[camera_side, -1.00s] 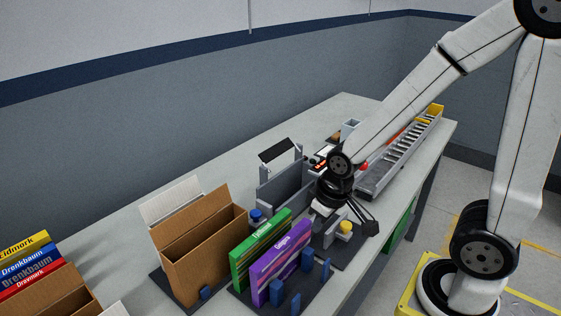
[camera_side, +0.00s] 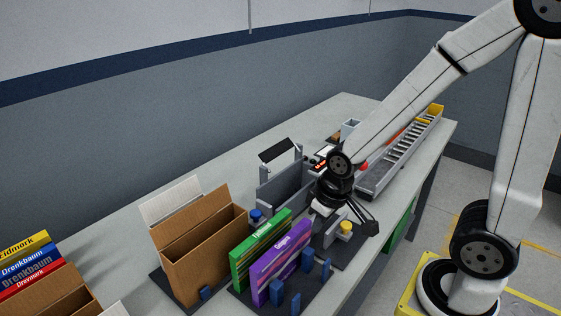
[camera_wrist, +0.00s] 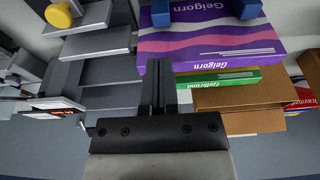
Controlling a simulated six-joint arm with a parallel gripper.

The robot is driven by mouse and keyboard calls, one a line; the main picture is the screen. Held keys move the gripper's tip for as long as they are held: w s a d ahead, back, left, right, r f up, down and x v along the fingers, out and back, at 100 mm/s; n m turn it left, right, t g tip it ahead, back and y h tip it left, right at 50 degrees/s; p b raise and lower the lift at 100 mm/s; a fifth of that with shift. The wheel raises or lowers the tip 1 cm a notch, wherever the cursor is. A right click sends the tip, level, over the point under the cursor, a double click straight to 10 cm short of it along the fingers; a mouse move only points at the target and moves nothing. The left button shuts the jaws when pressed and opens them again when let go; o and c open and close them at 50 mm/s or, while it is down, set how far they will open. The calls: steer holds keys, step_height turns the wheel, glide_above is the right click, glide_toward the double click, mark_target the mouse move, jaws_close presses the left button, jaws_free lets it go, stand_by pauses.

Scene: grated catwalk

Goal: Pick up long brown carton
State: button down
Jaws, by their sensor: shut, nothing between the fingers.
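A tall open brown carton (camera_side: 195,262) stands on a dark base at the left centre of the table in the side view, its flaps up. Another brown carton (camera_side: 55,298) is cut off at the lower left corner. I cannot tell which one the task means. Brown cardboard (camera_wrist: 235,97) also shows at the right in the wrist view. My gripper (camera_side: 371,228) is shut and empty. It hangs to the right of the tall carton, past the purple box. In the wrist view its fingers (camera_wrist: 156,68) are together, with the purple box beyond them.
A green box (camera_side: 244,265) and a purple box (camera_side: 268,278) stand upright among blue posts (camera_side: 276,292), between the tall carton and my gripper. A grey fixture with a yellow knob (camera_side: 346,227) is close to my gripper. A roller conveyor (camera_side: 395,158) lies behind.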

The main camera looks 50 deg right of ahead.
stand_by(0.4)
steer(key=c, duration=0.7)
jaws_free()
steer(key=shift+c, duration=0.2)
steer(key=m+g+y, duration=0.3)
steer(key=m+y, duration=0.2)
steer(key=m, duration=1.3)
glide_toward(211, 253)
steer(key=shift+a+r, duration=0.35)
steer(key=shift+f, duration=0.15)
steer(key=shift+a+f+h, duration=0.15)
steer(key=shift+a+f, duration=0.1)
steer(key=shift+f, duration=0.3)
steer(key=shift+a+f+h, duration=0.15)
steer(key=shift+a+f, duration=0.05)
steer(key=shift+f, duration=0.35)
